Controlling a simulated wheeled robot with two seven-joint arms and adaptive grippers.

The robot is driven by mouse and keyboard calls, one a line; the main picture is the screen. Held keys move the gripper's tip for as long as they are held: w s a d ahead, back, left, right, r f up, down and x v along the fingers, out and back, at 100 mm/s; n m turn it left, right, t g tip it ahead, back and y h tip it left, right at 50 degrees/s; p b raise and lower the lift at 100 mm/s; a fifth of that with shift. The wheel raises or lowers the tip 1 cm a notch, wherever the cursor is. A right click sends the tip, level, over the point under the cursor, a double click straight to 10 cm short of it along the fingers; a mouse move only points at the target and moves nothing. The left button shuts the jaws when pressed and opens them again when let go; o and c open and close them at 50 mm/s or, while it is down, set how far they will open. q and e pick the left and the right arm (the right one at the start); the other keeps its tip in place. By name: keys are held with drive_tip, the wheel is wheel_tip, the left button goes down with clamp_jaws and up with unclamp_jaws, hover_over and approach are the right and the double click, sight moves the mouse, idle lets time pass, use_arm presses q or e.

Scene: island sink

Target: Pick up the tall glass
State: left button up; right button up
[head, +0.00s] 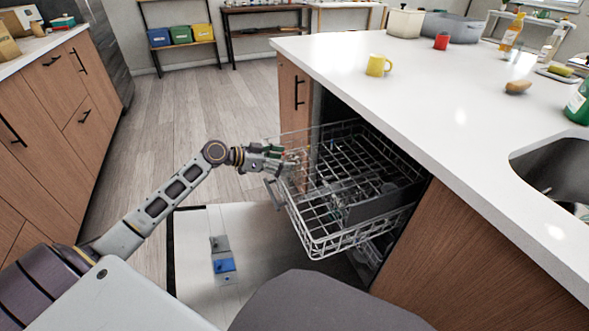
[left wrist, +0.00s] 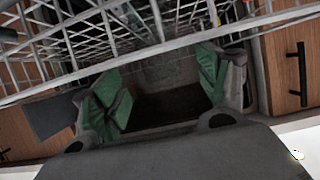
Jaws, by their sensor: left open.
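My left gripper (head: 284,157) reaches in from the left to the left side of the dishwasher's upper rack (head: 318,244). In the left wrist view the left gripper (left wrist: 157,92) has its two green-padded fingers wide apart, with the wire rack above and behind them. I cannot clearly make out a tall glass in either view. A faint see-through shape shows between the fingers in the left wrist view, but I cannot tell whether it is glass. Rack wires and the gripper hide part of that area. My right gripper is out of view.
The dishwasher door (head: 205,280) is folded down below the rack. Wooden drawers (head: 50,130) stand left; the floor between is clear.

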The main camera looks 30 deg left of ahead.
sight(295, 162)
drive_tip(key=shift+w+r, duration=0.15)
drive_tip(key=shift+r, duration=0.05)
use_arm(q)
drive_tip(key=shift+w+d+f, duration=0.1)
drive_tip(key=shift+w, duration=0.05)
drive_tip(key=b+x, duration=0.1)
drive_tip(key=x, duration=0.2)
drive_tip(key=shift+f+b, duration=0.15)
drive_tip(key=shift+b, duration=0.15)
drive_tip(key=shift+w+f, duration=0.1)
drive_tip(key=shift+w, duration=0.1)
drive_tip(key=shift+w+d+f, duration=0.1)
drive_tip(key=shift+w+d, duration=0.1)
drive_tip(key=shift+w+d+f, duration=0.15)
drive_tip(key=shift+w+d, duration=0.05)
drive_tip(key=shift+d, duration=0.05)
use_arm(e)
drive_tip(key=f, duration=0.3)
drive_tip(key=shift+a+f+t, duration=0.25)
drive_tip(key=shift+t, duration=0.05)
